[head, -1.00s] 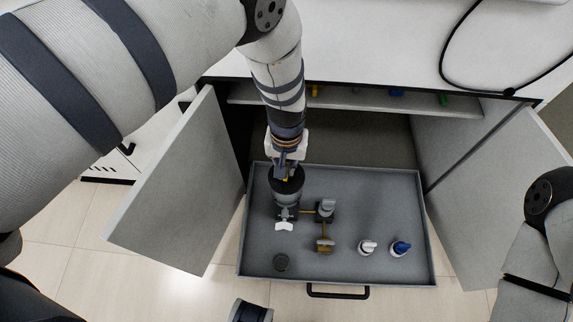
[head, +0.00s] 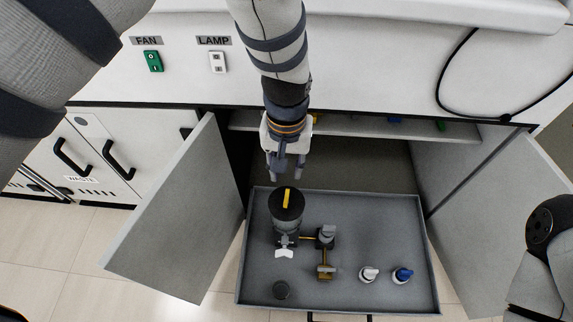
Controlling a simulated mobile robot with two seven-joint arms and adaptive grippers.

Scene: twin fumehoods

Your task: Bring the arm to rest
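My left gripper (head: 287,168) hangs above the back left of the pulled-out grey drawer tray (head: 375,215). Its fingers point down, spread apart, with nothing between them. Just in front of and below the fingers stands a dark round-topped container (head: 287,208) with a yellow bar on its lid, apart from the gripper. My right arm (head: 545,235) shows only in part at the right edge, and its gripper is out of view.
Open cabinet doors stand at left (head: 175,215) and right (head: 500,205). The fumehood front (head: 375,75) is behind.

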